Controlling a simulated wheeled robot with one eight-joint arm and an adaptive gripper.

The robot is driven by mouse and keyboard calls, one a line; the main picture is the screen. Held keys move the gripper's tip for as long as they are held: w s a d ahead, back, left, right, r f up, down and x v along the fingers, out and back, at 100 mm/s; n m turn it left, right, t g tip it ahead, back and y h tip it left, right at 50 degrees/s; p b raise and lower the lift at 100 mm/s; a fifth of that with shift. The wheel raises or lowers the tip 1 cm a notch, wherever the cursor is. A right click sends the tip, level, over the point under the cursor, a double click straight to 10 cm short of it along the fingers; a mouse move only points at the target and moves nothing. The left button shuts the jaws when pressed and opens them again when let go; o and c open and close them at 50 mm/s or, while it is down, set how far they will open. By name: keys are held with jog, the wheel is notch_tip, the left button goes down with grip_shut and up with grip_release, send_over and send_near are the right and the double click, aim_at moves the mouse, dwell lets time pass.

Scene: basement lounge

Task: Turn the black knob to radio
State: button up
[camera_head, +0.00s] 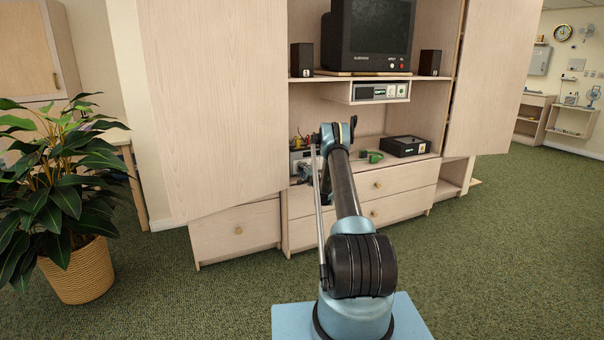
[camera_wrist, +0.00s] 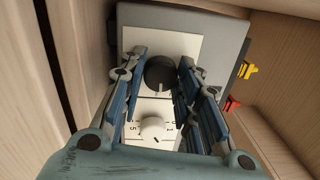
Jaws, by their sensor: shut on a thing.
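The black knob (camera_wrist: 160,75) is on the white faceplate (camera_wrist: 165,43) of a grey box. A light pointer mark shows on its lower side in the wrist view. My gripper (camera_wrist: 161,62) has one finger on each side of the knob and is shut on it. A white knob (camera_wrist: 152,129) with printed numbers around it sits below the black knob, between the lower parts of my fingers. In the head view the grey box (camera_head: 297,157) stands on the cabinet's lower shelf, partly hidden by my arm. The word "radio" is not readable.
A wooden cabinet wall (camera_wrist: 82,45) stands close on the left in the wrist view. Yellow (camera_wrist: 248,70) and red (camera_wrist: 233,103) plugs stick out from the box's right side. In the head view, a black box (camera_head: 405,146) and green headphones (camera_head: 374,156) lie to the right on the shelf.

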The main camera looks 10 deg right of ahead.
jog(key=shift+d+m, duration=0.3)
jog(key=shift+m, duration=0.4)
jog(key=o, duration=0.9)
jog(key=shift+f, duration=0.15)
jog(key=shift+o, duration=0.9)
jog(key=shift+a, duration=0.15)
jog(key=v, duration=1.2)
